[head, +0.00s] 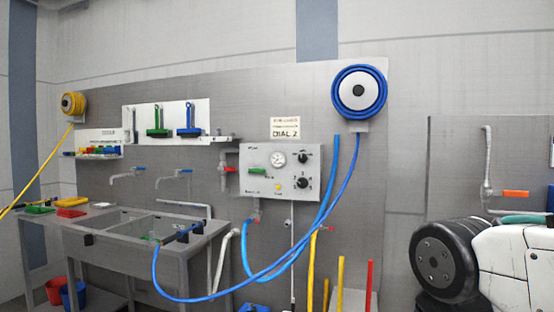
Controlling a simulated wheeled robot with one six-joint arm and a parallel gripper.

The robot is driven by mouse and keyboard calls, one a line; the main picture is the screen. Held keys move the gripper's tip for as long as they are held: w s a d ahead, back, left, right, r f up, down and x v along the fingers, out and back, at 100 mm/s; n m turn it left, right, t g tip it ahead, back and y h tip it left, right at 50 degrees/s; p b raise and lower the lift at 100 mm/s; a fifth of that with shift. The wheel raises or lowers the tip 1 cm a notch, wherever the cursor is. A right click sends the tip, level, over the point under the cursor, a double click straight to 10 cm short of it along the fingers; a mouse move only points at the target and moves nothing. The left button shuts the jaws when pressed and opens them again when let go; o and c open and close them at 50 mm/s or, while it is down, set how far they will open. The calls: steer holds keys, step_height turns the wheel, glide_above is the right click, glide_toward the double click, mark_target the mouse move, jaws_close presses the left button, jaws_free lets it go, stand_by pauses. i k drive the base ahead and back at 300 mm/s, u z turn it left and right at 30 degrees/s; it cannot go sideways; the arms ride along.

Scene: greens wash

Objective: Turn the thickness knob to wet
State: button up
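A grey control panel (262,190) is fixed to the grey wall board, right of the sinks. It carries two black knobs at its right side, an upper knob (305,157) and a lower knob (302,183). Small marks surround the knobs, but they are too small to read, so I cannot tell which is the thickness knob or where either points. A sign (284,128) above the panel reads "DIAL 2". My gripper's fingers are not in view.
A blue hose reel (359,92) hangs right of the panel, its blue hose (343,185) looping down past the panel's right side. Sinks (125,226) stand left.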

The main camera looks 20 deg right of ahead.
mark_target(302, 158)
steer(key=i, duration=1.9)
steer(key=u, duration=0.05)
